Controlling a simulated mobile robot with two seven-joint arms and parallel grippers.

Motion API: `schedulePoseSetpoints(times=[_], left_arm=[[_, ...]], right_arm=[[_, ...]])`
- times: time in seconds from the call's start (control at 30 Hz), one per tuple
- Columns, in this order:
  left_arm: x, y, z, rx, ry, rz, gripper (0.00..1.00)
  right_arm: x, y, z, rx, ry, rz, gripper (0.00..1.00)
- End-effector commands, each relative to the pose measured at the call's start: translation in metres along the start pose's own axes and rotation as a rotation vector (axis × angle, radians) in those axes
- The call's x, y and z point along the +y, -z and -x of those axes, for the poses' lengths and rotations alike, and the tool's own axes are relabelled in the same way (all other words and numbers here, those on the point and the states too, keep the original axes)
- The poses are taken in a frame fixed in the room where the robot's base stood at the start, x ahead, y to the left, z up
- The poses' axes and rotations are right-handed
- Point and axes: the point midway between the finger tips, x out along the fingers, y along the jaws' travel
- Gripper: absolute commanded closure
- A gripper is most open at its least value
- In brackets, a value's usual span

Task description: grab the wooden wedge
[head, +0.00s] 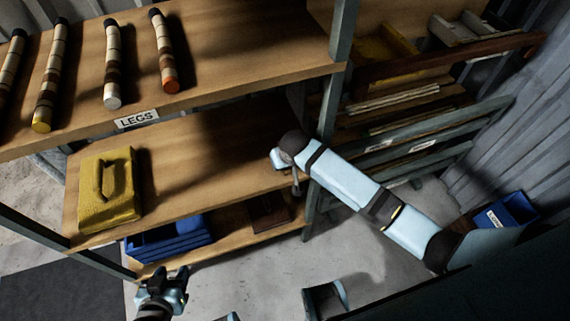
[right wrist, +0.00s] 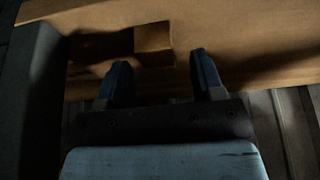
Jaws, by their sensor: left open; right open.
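The wooden wedge (right wrist: 152,46) shows in the right wrist view as a small brown block on a wooden shelf, with dark shadow to its left. My right gripper (right wrist: 160,62) is open, its two blue fingers pointing toward the wedge. The wedge lies ahead, between the lines of the fingers, nearer the left one in the picture; contact cannot be made out. In the head view I cannot pick out the wedge, and my right arm covers part of the middle shelf's right end. My left gripper (head: 168,279) is open and empty, low in front of the shelves.
The upper shelf (head: 230,62) holds several striped legs behind a LEGS label (head: 136,119). Blue trays (head: 168,240) sit below. A grey post (head: 343,35) rises beside my right arm.

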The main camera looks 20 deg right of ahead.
Motion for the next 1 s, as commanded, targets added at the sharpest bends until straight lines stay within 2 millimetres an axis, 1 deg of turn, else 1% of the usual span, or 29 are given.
schedulePoseSetpoints(times=[0.03, 0.1, 0.33, 0.37, 0.4, 0.47, 0.5, 0.57, 0.87, 0.97, 1.0], left_arm=[[0.000, -0.001, -0.001, 0.000, 0.000, 0.001, 0.54], [0.000, -0.001, -0.001, 0.000, 0.000, 0.002, 0.54], [0.000, 0.000, -0.001, 0.000, 0.000, 0.004, 0.54], [0.000, 0.000, -0.001, 0.001, 0.000, 0.004, 0.54], [0.000, 0.000, -0.001, 0.001, 0.000, 0.004, 0.54], [0.000, 0.000, -0.001, 0.000, 0.000, 0.004, 0.54], [0.001, 0.000, -0.001, 0.001, 0.000, 0.004, 0.54], [0.001, 0.000, -0.001, 0.000, 0.000, 0.004, 0.54], [0.001, 0.001, -0.001, 0.000, 0.000, 0.004, 0.54], [0.001, 0.002, 0.000, 0.001, 0.000, 0.003, 0.54], [0.001, 0.003, 0.001, 0.001, 0.000, 0.002, 0.54]], right_arm=[[0.000, -0.001, -0.006, -0.002, -0.001, 0.000, 0.38], [0.000, -0.001, -0.009, 0.000, 0.000, 0.000, 0.38], [0.000, -0.001, -0.010, 0.000, 0.000, 0.000, 0.38], [0.000, -0.001, -0.010, 0.000, 0.000, 0.000, 0.45], [0.000, -0.001, -0.010, 0.000, 0.000, 0.000, 0.54], [0.000, -0.001, -0.010, 0.000, 0.000, 0.000, 0.68], [0.000, -0.001, -0.010, 0.000, 0.000, 0.000, 0.77], [0.000, -0.001, -0.010, 0.000, 0.000, 0.000, 0.91], [0.000, 0.001, -0.007, 0.001, 0.000, 0.000, 0.91], [0.000, 0.005, 0.003, 0.002, 0.000, 0.000, 0.91], [0.000, 0.008, 0.009, 0.002, 0.001, 0.000, 0.91]])
